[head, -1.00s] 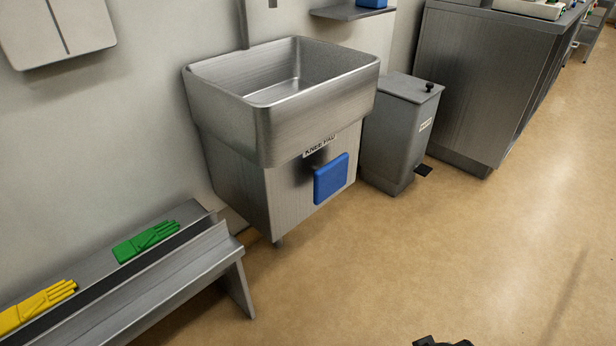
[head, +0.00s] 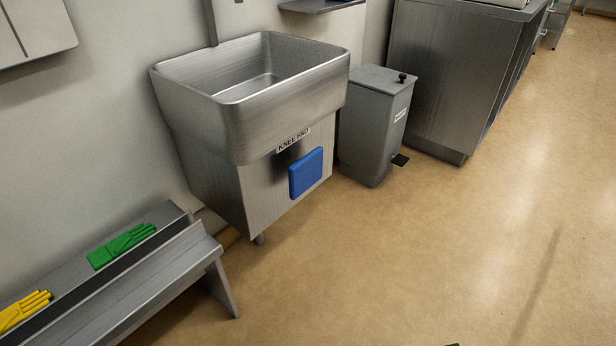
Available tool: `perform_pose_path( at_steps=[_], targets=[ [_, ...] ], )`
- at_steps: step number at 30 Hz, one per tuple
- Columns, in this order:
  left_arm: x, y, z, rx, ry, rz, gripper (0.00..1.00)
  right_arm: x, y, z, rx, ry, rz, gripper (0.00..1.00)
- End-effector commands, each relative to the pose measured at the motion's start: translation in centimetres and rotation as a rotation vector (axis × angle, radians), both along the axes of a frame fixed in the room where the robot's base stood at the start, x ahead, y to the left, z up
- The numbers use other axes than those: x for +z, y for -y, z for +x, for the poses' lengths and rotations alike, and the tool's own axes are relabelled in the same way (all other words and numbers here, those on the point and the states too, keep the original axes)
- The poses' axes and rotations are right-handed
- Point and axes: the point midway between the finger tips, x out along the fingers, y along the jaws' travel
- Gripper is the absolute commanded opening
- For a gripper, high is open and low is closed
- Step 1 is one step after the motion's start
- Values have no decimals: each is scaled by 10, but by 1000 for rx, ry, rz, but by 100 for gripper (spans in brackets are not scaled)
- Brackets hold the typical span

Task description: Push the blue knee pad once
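The blue knee pad (head: 306,173) is a flat square block on the front of the steel sink cabinet (head: 262,190), below a label reading "KNEE PAD" (head: 293,140). Nothing touches the pad. The deep steel sink basin (head: 290,107) sits above it and is empty as far as I see. Neither of my grippers shows clearly; only a small dark piece is at the bottom edge of the head view.
A grey pedal bin (head: 372,130) stands right of the sink. A steel counter (head: 445,80) is beyond it. A low metal bench (head: 190,255) with green gloves (head: 122,246) and yellow gloves (head: 24,310) is at the left. The floor (head: 400,260) in front is clear.

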Motion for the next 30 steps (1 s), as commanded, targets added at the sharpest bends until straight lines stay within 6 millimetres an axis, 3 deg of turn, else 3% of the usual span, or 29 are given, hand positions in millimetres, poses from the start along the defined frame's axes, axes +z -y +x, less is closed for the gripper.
perform_pose_path(
  at_steps=[4, 15, 30],
  targets=[
    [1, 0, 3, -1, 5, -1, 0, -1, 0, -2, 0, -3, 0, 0],
    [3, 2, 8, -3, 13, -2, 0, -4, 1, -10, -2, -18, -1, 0],
    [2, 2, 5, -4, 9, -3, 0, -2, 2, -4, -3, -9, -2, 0]
  ],
)
